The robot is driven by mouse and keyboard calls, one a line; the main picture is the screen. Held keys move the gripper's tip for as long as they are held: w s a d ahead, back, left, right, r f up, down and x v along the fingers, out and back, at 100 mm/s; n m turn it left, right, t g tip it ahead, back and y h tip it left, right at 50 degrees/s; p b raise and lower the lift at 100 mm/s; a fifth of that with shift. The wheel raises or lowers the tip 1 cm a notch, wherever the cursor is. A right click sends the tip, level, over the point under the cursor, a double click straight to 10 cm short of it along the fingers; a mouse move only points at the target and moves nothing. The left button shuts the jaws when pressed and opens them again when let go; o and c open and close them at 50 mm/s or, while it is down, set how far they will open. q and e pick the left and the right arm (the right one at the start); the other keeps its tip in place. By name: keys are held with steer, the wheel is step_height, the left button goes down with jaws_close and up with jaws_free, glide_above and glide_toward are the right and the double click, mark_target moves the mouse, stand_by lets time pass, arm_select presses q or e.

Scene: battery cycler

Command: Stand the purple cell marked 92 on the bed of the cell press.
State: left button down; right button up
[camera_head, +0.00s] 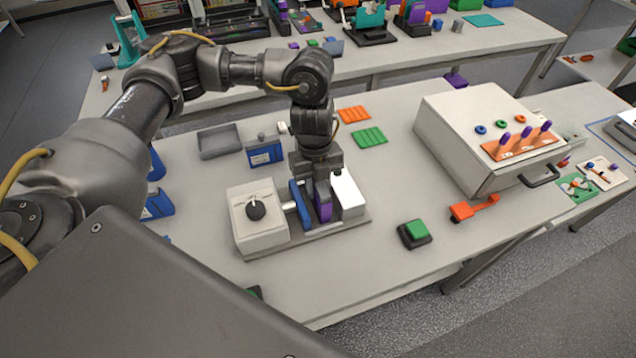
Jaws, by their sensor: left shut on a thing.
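The cell press (293,249) stands on the table in the middle of the view. It has a grey base, a white block with a black knob (256,210) at its left, a blue plate (300,207) and a white block (349,194) at its right. My left gripper (322,186) points down over the press and is shut on a purple cell (323,209). The cell is upright between the blue plate and the right white block. Its marking is not legible. I cannot tell whether its bottom touches the bed. My right gripper is not in view.
A large white box (455,140) with an orange panel and purple-topped pegs stands at right. A green-topped block (415,233) and an orange tool (474,207) lie right of the press. A grey tray (219,141) and blue bin (265,153) stand behind it.

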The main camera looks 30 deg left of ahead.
arm_select(q)
steer(key=shift+d, duration=0.1)
steer(key=c, duration=1.5)
jaws_free()
steer(key=shift+o, duration=0.2)
steer(key=shift+r, duration=0.1)
steer(key=r, duration=0.3)
steer(key=a+r+b, duration=0.1)
steer(key=r, duration=0.3)
steer(key=w+r+b, duration=0.1)
steer(key=r, duration=0.2)
steer(key=shift+a+r, duration=0.15)
steer(key=shift+r, duration=0.75)
